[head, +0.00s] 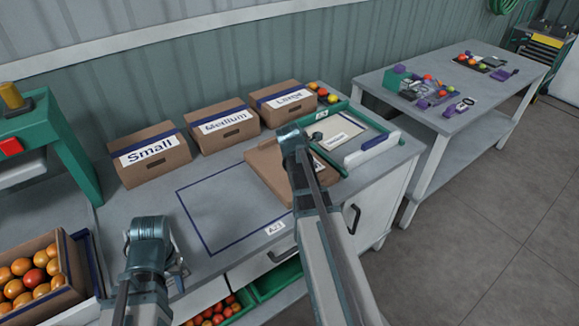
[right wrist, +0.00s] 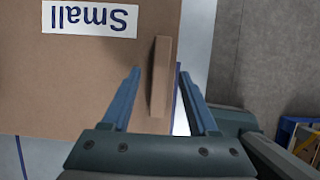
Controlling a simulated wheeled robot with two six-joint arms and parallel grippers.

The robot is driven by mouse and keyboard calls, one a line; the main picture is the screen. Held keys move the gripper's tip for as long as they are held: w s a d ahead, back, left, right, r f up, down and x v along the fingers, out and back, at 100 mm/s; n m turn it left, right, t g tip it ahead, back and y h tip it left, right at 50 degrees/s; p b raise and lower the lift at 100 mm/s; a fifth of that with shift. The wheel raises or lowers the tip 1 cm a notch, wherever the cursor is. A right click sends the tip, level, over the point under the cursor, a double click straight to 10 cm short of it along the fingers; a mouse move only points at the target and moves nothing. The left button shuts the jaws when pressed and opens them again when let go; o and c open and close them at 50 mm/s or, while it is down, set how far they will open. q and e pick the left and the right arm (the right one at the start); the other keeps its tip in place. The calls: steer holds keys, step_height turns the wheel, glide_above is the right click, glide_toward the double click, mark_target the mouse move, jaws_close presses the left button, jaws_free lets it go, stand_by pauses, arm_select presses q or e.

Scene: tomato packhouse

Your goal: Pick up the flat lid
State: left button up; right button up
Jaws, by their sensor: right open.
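The flat lid (head: 266,172) is a brown cardboard sheet lying on the grey bench, partly hidden by my right arm. In the right wrist view the lid (right wrist: 75,85) fills the left side, with a white "Small" label upside down to the camera. A narrow raised cardboard tab (right wrist: 161,80) stands near its edge. My right gripper (right wrist: 161,73) is open, with its fingers on either side of the tab and a gap showing at each side.
Boxes labelled Small (head: 150,161), Medium (head: 222,130) and Large (head: 285,106) stand along the back. A blue-outlined area (head: 225,205) is empty. A green-edged tray (head: 350,172) is right of the lid. A tomato crate (head: 40,275) is at left.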

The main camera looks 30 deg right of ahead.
steer(key=shift+f, duration=0.3)
stand_by(0.5)
jaws_close()
stand_by(0.3)
